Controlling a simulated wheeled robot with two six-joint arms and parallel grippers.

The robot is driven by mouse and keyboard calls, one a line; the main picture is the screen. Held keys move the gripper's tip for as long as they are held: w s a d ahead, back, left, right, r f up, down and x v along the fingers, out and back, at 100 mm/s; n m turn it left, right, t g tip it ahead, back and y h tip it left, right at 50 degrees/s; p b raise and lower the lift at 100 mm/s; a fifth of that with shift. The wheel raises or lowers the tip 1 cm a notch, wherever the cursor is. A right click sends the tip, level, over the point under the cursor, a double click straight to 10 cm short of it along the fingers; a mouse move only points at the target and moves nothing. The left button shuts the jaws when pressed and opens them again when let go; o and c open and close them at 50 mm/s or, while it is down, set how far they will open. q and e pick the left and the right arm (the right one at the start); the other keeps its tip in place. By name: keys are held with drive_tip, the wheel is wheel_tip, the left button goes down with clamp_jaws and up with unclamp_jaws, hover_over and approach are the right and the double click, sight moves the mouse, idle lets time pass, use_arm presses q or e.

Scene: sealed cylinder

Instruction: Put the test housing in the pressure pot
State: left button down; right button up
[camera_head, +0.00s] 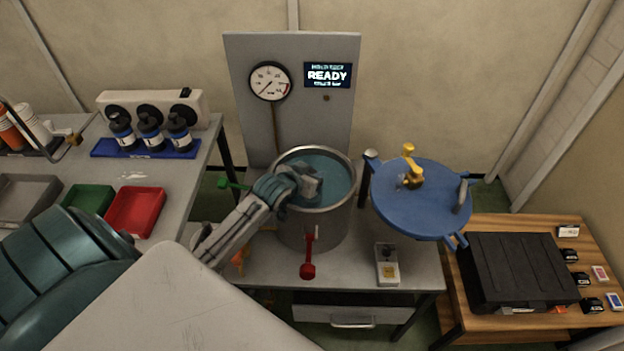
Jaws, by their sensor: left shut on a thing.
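The pressure pot (326,229) is a round metal vessel, open at the top, with blue-green water inside. My left arm comes in from the left, and my left gripper (312,187) is over the pot's mouth, near its left rim. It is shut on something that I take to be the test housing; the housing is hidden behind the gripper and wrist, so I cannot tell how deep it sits. The pot's blue lid (425,212) is swung out to the right, with a yellow fitting on top. My right gripper is not in view.
A grey panel carries a gauge (270,82) and a READY display (327,75). A red-handled valve (308,269) and a small box (387,265) are in front of the pot. Left bench holds bottles, a red tray (136,211) and a green tray (88,199). A black case (517,271) lies right.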

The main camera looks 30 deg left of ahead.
use_arm(q)
drive_tip(key=shift+f, duration=1.35)
drive_tip(key=c, duration=1.1)
unclamp_jaws()
drive_tip(key=shift+f, duration=0.1)
drive_tip(key=shift+c, duration=0.2)
drive_tip(key=b+v, duration=0.1)
drive_tip(key=v, duration=1.1)
